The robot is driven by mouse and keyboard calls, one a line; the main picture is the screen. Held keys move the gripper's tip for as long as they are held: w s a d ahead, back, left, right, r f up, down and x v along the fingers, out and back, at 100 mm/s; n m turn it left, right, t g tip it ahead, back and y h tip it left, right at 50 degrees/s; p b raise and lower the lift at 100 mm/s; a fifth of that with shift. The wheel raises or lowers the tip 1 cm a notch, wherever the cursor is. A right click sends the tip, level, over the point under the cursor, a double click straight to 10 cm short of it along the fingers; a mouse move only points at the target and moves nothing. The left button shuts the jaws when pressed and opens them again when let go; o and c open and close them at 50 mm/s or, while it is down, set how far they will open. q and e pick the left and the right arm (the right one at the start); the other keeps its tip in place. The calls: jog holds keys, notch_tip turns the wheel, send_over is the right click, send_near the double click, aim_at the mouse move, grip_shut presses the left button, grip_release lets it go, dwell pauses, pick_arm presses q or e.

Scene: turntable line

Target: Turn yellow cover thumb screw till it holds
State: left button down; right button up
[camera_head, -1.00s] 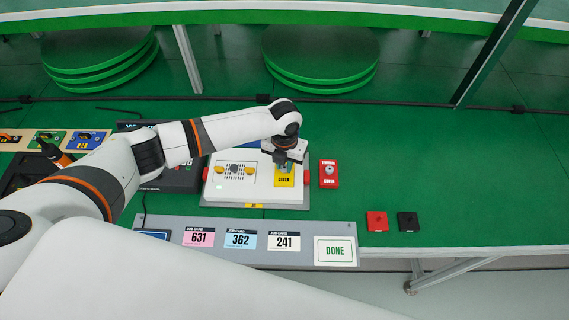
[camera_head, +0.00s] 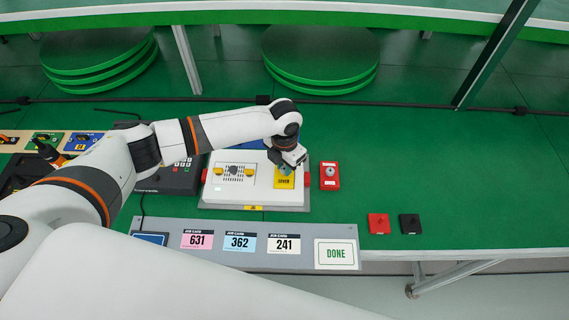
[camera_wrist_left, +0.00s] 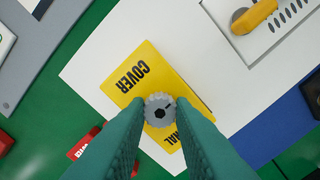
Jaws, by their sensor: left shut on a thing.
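The yellow cover (camera_head: 284,182) lies on the right part of the white fixture (camera_head: 262,192). In the left wrist view the yellow cover (camera_wrist_left: 141,78) carries a grey knurled thumb screw (camera_wrist_left: 159,110) with a dark hexagonal centre. My left gripper (camera_head: 285,168) points down over the cover. In the left wrist view, the teal fingers of my left gripper (camera_wrist_left: 160,117) are shut on the thumb screw, one on each side. In the head view the gripper hides the screw. My right gripper is not in view.
A red block with a grey knob (camera_head: 329,176) stands right of the fixture. Red (camera_head: 378,223) and black (camera_head: 410,224) pieces lie farther right. A grey strip with job cards (camera_head: 241,240) and a DONE card (camera_head: 335,254) runs in front. The green table at right is clear.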

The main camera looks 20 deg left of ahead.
pick_arm(q)
jog(key=shift+w+r, duration=0.25)
jog(key=shift+r, duration=0.05)
jog(key=c, duration=1.3)
grip_release()
jog(key=shift+c, duration=0.2)
jog(key=shift+o, duration=0.5)
jog(key=shift+s+f, duration=0.1)
jog(key=shift+s, duration=0.1)
notch_tip(320, 180, up, 12)
jog(key=b, duration=0.2)
